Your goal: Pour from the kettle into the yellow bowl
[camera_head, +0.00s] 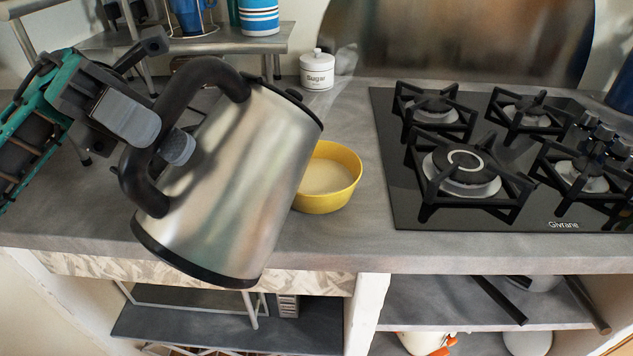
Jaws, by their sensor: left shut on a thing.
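A steel kettle (245,170) with a black handle, lid and base is held tilted to the right in the head view. My left gripper (165,140) comes in from the left and is shut on the kettle's black handle. The yellow bowl (341,187) sits upright on the grey counter, just right of the kettle and partly hidden behind it. Pale contents show inside the bowl. The kettle's upper right side is close to the bowl's left rim in the picture. I cannot see the spout or any stream. My right gripper is not in view.
A black gas hob (400,190) with several burners fills the counter's right side. A white sugar jar (317,70) stands behind the bowl. A small grey shelf (200,43) with cups is at the back left. Bare counter (340,240) lies in front of the bowl.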

